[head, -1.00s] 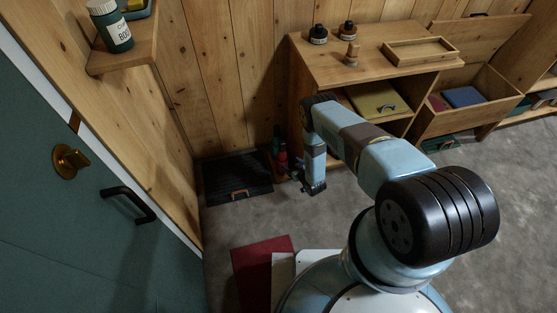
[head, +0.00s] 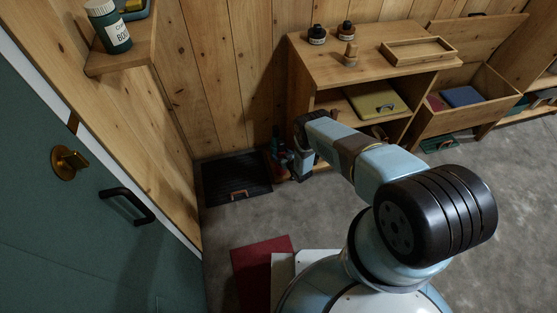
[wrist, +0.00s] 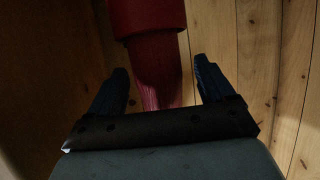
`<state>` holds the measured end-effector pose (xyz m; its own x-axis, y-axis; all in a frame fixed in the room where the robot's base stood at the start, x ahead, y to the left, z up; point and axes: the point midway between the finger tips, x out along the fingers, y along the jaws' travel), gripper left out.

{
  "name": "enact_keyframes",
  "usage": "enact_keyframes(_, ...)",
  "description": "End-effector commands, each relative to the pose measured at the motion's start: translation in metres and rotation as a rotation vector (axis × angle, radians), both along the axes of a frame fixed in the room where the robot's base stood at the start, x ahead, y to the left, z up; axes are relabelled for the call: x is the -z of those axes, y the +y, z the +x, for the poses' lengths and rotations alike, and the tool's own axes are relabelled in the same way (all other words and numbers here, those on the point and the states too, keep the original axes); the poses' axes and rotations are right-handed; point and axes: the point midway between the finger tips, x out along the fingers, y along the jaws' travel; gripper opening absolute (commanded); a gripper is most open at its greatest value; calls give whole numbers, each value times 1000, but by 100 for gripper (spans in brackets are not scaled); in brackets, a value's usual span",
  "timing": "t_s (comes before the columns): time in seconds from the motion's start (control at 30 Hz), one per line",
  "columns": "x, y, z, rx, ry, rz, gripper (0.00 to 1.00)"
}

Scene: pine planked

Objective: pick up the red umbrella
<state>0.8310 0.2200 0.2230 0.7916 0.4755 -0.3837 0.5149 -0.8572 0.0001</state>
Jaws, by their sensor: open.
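The red umbrella (wrist: 158,75) shows in the wrist view as a wide dark red part at the top and a narrower, streaked pinkish-red part below. My gripper (wrist: 161,68) is open, with one dark finger on each side of the narrower part and visible gaps between. The fingers do not appear to touch it. In the head view my gripper (head: 284,162) is low by the left side of the wooden cabinet, and it and my arm hide most of the umbrella there.
The wooden cabinet (head: 345,67) stands just right of my gripper, with bottles and a tray (head: 418,50) on top. A black mat or case (head: 237,180) lies on the floor to the left against the plank wall. Grey floor (head: 330,215) is clear in front.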

Motion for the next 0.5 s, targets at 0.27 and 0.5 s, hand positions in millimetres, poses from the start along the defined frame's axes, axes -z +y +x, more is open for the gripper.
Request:
enact_keyframes(0.27, 3, 5, 8, 0, 0, 1, 82)
enact_keyframes(0.5, 3, 4, 8, 0, 0, 1, 73)
